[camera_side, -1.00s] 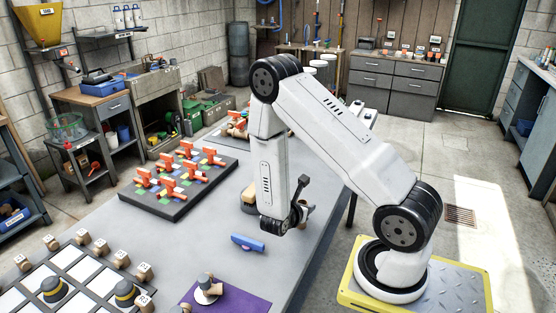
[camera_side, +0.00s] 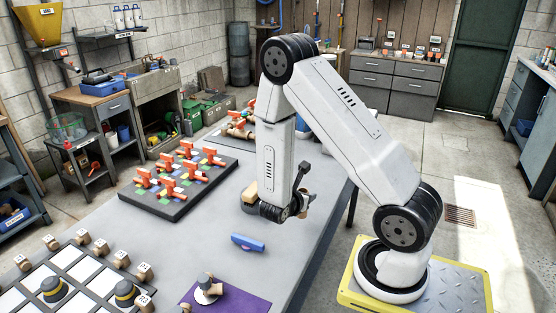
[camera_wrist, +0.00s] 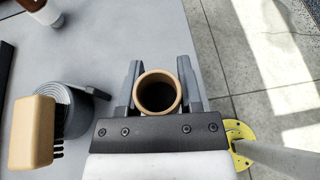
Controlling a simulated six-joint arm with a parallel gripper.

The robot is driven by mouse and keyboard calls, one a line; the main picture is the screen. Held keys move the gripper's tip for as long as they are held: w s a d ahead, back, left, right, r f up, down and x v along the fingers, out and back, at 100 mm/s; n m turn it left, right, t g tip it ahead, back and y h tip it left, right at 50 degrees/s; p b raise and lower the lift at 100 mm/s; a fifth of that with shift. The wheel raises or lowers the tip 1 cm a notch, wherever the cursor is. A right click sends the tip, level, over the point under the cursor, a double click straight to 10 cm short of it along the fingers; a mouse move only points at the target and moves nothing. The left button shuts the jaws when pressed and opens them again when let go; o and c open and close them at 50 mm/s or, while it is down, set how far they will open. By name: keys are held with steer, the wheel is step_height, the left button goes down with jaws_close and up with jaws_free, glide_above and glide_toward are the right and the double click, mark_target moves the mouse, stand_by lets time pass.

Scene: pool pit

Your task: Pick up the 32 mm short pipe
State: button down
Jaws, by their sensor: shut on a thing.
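The short pipe (camera_wrist: 179,95) is a tan, thick-walled tube. In the wrist view its round open end faces the camera and its inside is dark. My gripper (camera_wrist: 158,66) has one grey finger on each side of the pipe and is shut on it. In the side view a tan piece (camera_side: 308,204), likely the pipe, shows just right of my wrist, partly hidden by it. It appears raised above the grey table; the exact gap cannot be told. No size marking is readable on the pipe.
A wooden brush (camera_wrist: 31,132) and a round dark grey object (camera_wrist: 80,106) lie left of my gripper. A blue item (camera_side: 247,242), a purple mat (camera_side: 257,305) and a board (camera_side: 205,205) with orange valves share the table. Bare tabletop lies between them.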

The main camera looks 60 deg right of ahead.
steer(key=shift+r, duration=3)
